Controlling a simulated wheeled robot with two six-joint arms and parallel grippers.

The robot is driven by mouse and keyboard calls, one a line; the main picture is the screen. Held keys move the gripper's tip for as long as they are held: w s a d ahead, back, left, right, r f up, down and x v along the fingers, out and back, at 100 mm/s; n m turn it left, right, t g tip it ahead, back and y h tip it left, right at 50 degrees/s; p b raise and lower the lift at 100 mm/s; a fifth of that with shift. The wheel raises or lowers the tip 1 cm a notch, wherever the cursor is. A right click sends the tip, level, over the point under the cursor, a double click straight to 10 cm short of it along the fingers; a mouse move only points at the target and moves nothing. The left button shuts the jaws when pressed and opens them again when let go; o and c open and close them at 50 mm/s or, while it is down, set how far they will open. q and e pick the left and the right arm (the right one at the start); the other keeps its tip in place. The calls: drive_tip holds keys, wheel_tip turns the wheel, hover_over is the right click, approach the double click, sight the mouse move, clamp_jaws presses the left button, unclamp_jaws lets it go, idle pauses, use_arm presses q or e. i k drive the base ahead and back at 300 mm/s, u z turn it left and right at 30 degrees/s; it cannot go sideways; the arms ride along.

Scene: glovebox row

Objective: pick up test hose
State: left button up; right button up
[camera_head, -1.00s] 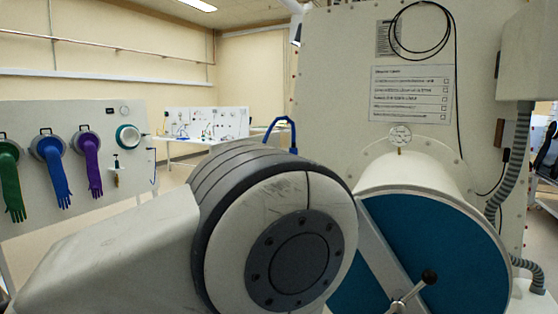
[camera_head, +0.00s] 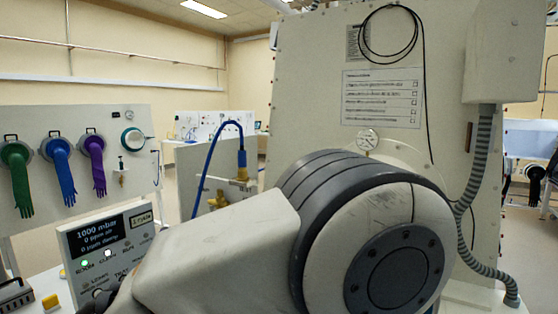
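A blue hose (camera_head: 207,163) arches up and over in the middle of the head view, and I take it to be the test hose. Its right end meets a blue and brass fitting (camera_head: 242,172). Its left end runs down behind my arm and is hidden there. My large white and grey arm link fills the lower middle and right of the view.
A control box (camera_head: 113,250) with a display reading 1000 mbar stands at lower left. Coloured gloves (camera_head: 62,172) hang on a white panel behind.

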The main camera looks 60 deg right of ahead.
sight(242, 153)
drive_tip(key=z, duration=0.8)
drive_tip(key=i, duration=0.25)
drive_tip(key=z, duration=0.05)
